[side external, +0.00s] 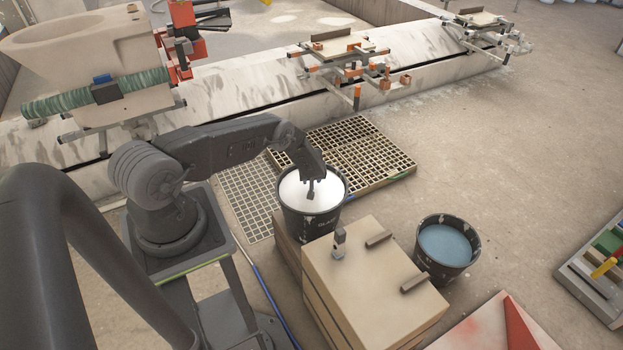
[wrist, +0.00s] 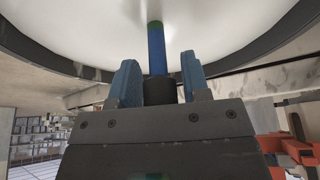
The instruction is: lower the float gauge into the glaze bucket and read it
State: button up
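The glaze bucket (side external: 305,226) is black and full of white glaze, with the white surface (wrist: 85,28) filling the top of the wrist view. My gripper (side external: 311,187) points down over the bucket's opening. In the wrist view its two blue fingers (wrist: 158,75) stand on either side of the float gauge's dark collar, which fills the gap between them. The float gauge (wrist: 156,48) has a blue stem with a green band at its far end, where it meets the white surface. How deep it sits cannot be told.
A box stack (side external: 370,275) stands in front of the bucket, carrying a small grey upright piece (side external: 339,242) and two brown bars. A second bucket (side external: 446,250) with blue liquid stands to the right. A slatted pallet (side external: 375,155) lies behind; the carousel track runs beyond.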

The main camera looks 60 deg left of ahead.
jog(key=shift+o, duration=1.3)
